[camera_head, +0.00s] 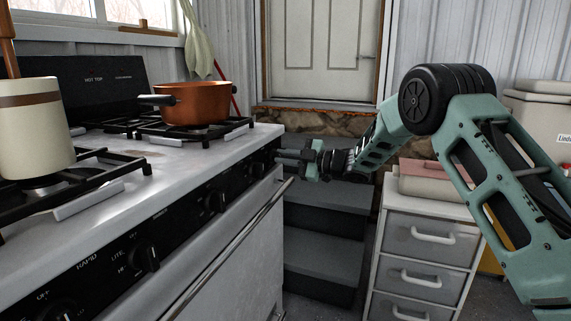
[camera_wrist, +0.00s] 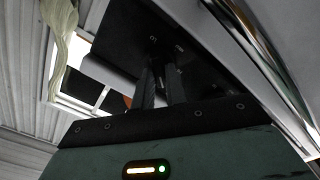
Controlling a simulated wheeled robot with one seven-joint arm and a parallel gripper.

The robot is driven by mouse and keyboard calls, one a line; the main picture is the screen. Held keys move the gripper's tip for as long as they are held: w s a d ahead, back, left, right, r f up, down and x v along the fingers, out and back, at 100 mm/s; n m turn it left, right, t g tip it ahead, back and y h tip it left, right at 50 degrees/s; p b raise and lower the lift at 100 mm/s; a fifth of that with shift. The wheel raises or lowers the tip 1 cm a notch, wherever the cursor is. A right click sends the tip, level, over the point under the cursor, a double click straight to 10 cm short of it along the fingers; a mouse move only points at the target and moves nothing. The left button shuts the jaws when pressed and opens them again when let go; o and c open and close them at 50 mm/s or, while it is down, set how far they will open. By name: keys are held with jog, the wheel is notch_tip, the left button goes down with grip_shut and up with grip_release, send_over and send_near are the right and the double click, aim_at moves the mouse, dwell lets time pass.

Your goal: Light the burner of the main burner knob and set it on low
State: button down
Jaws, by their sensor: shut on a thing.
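The stove's black front panel (camera_head: 182,226) carries a row of black knobs. A near knob (camera_head: 147,258) and a middle knob (camera_head: 215,201) are in plain view. My gripper (camera_head: 281,156) is at the far end of the panel, its fingers reaching left to it. It is shut on a knob there, which the fingers largely hide. In the wrist view the two dark fingers (camera_wrist: 160,85) point at the dark panel, close together. The knob's angle cannot be told. An orange pot (camera_head: 195,103) sits on the far grate; the burner under it is mostly hidden.
The oven handle bar (camera_head: 235,243) runs along the stove front below the knobs. Dark steps (camera_head: 325,245) and a white drawer unit (camera_head: 425,225) stand to the right, below my arm.

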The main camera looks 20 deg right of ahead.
jog(key=shift+n+b, duration=0.3)
jog(key=shift+n, duration=0.2)
jog(key=shift+f, duration=0.1)
jog(key=c, duration=1.4)
grip_release()
jog(key=shift+c, duration=0.2)
jog(key=shift+s+d, duration=0.1)
jog(key=p+v, duration=0.2)
jog(key=v, duration=1.5)
jog(key=shift+s, duration=0.1)
